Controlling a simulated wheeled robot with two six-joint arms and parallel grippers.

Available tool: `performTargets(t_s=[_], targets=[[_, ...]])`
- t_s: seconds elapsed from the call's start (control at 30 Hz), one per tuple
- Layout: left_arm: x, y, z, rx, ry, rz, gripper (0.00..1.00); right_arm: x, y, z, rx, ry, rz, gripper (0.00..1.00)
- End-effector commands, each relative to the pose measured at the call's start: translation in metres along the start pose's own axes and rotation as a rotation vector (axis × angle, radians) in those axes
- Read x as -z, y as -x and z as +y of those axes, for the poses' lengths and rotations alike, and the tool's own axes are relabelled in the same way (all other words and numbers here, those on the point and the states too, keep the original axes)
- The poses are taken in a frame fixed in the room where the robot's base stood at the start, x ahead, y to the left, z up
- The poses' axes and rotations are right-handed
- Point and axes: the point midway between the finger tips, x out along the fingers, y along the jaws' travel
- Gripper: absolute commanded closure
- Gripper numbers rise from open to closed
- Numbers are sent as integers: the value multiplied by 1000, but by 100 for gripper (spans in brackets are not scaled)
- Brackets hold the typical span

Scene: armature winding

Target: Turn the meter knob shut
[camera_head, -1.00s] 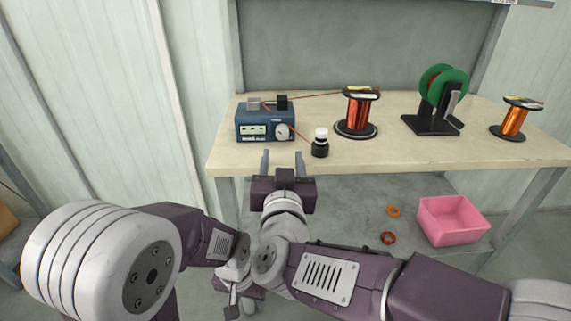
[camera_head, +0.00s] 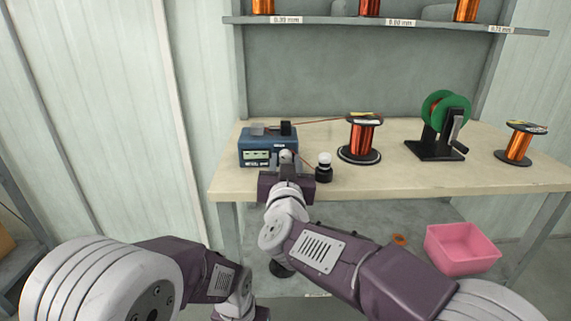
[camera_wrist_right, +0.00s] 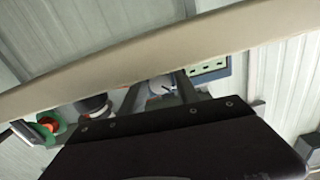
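The blue meter (camera_head: 256,148) sits on the bench at the left, with a lit display on its front. Its pale round knob (camera_head: 286,155) is at the front's right side, mostly hidden by my right gripper (camera_head: 286,160). In the right wrist view the knob (camera_wrist_right: 162,85) shows between the two fingers of the right gripper (camera_wrist_right: 158,92). These fingers are apart, one on each side of it; I cannot tell if they touch it. My left arm is low at the bottom of the head view, and its fingers are outside the frame.
A black-and-white bottle (camera_head: 324,168) stands close to the right of my right gripper. Wire spools (camera_head: 362,138) and a green winder (camera_head: 441,125) stand further right on the bench (camera_head: 400,180). A pink bin (camera_head: 462,250) is below. A shelf (camera_head: 390,22) hangs above.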

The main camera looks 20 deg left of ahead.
Motion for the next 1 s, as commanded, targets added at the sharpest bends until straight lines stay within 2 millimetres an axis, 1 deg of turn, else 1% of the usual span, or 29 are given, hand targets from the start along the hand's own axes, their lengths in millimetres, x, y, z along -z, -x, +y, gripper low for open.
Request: performTargets(t_s=[0.03,0.07,0.1,0.13,0.37,0.57,0.77,1.0], targets=[[0,0,0,0,0,0,50,0,0,0,0,0,0,80],[0,0,0,0,0,0,50,0,0,0,0,0,0,88],[0,0,0,0,0,0,50,0,0,0,0,0,0,99],[0,0,0,0,0,0,50,0,0,0,0,0,0,100],[0,0,0,0,0,0,50,0,0,0,0,-16,0,100],[0,2,0,0,0,0,50,0,0,0,0,-96,-2,100],[0,4,0,0,0,0,50,0,0,0,-1,-255,-6,100],[0,4,0,0,0,0,50,0,0,-1,-1,-484,-10,100]])
